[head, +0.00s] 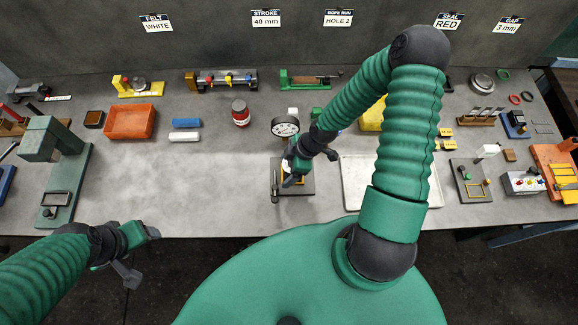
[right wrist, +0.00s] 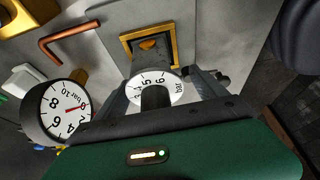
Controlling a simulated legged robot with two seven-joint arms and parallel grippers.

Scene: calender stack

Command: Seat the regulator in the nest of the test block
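In the right wrist view the regulator (right wrist: 157,88), a white dial ring marked in bar with a dark knob, sits between the fingers of my right gripper (right wrist: 165,95), which appear closed on its sides. Beyond it is the nest (right wrist: 126,50), a yellow square frame with an orange piece inside; the regulator covers its near edge. I cannot tell if they touch. In the head view my right gripper (head: 290,178) is low over the test block (head: 304,187), hiding most of it. My left gripper (head: 143,254) is open and empty in front of the table's near edge.
A round pressure gauge (head: 285,126) stands close behind the block and shows large in the right wrist view (right wrist: 62,108). A pale tray (head: 352,172) lies right of the block. A red jar (head: 240,113) and an orange bin (head: 129,122) stand left. The table left of the block is clear.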

